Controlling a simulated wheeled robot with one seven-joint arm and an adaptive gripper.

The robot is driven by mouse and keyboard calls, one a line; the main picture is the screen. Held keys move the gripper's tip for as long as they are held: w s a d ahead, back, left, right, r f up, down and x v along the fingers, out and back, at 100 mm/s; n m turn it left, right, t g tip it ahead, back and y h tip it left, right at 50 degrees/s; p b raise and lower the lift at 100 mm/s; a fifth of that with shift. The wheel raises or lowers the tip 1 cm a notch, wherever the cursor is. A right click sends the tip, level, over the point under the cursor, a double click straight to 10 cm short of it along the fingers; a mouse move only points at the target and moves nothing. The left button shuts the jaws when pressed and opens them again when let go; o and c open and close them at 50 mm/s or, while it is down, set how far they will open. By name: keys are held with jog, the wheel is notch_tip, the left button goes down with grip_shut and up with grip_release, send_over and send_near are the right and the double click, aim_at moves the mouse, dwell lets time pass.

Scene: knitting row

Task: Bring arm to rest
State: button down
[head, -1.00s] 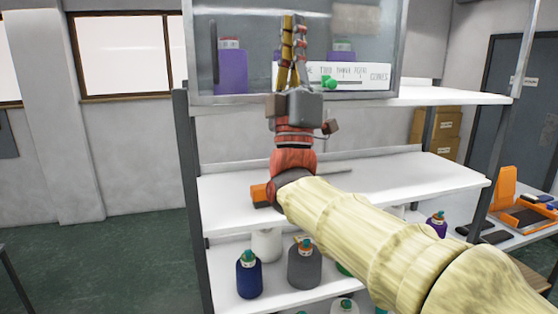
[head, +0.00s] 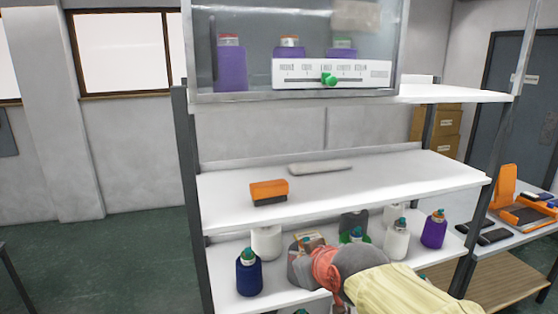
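My arm reaches in from the lower right, with its pale yellow link lowest and a grey and red wrist in front of the lower shelf. My gripper's fingers cannot be made out; the wrist end overlaps a grey shape and a small brownish block among the bottles, and I cannot tell whether these belong to the gripper. No held object shows.
The middle shelf (head: 390,176) carries an orange-and-black block (head: 269,192) and a grey bar (head: 320,168). Several bottles crowd the lower shelf, including a blue one (head: 249,275).

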jog(key=s+d+f+m+g+h, duration=0.1)
jog(key=s+d+f+m, duration=0.1)
jog(key=s+d, duration=0.3)
jog(key=s+d+f+m+g+h, duration=0.1)
jog(key=s+d+f, duration=0.3)
jog(key=s, duration=0.7)
jog(key=s+d+f+m+g+h, duration=0.1)
jog(key=s+d+f+m+g, duration=0.1)
jog(key=s+d, duration=0.3)
jog(key=shift+s+d+f+m+g, duration=0.35)
jog(key=shift+s+f, duration=0.55)
jog(key=shift+s, duration=0.55)
